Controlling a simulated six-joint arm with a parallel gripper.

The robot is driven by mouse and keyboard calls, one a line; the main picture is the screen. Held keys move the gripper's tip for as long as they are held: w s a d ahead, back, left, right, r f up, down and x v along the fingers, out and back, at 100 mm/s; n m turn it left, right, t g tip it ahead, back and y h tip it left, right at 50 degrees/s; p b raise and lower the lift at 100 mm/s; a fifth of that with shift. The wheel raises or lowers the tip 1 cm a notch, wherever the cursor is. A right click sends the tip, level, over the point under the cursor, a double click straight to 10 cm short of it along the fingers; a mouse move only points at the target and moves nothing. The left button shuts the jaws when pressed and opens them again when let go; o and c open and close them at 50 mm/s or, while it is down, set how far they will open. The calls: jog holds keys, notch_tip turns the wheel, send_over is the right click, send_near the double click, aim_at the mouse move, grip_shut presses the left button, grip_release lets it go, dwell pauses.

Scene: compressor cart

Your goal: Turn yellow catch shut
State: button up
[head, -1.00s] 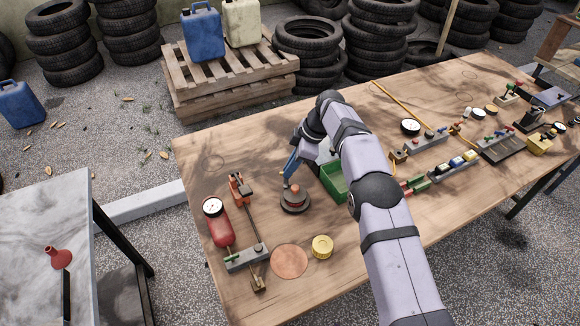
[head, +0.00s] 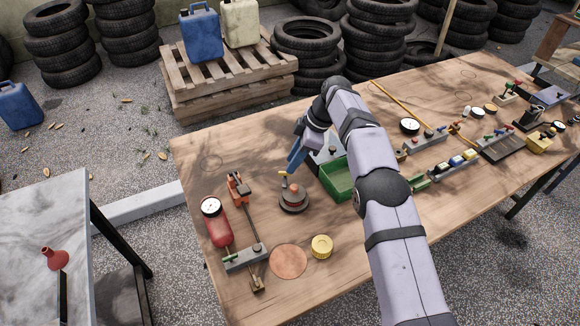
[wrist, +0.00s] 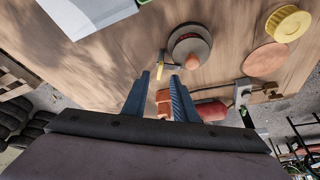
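The yellow catch (head: 283,173) is a small lever at the back left of a round grey device with a red centre (head: 293,198) on the bench. In the wrist view the catch (wrist: 172,67) lies beside the round device (wrist: 190,46), just beyond my fingertips. My gripper (head: 292,166) hangs just behind the catch. In the wrist view its two blue fingers (wrist: 160,76) are apart with nothing held between them. I cannot tell whether a fingertip touches the catch.
A green tray (head: 337,188) stands close on the right of the round device. A red cylinder with a gauge (head: 217,225) and an orange clamp (head: 237,184) are to the left. A yellow knurled cap (head: 321,246) and a copper disc (head: 288,261) lie in front. The bench's back left is clear.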

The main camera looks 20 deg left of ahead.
jog(key=shift+v, duration=1.9)
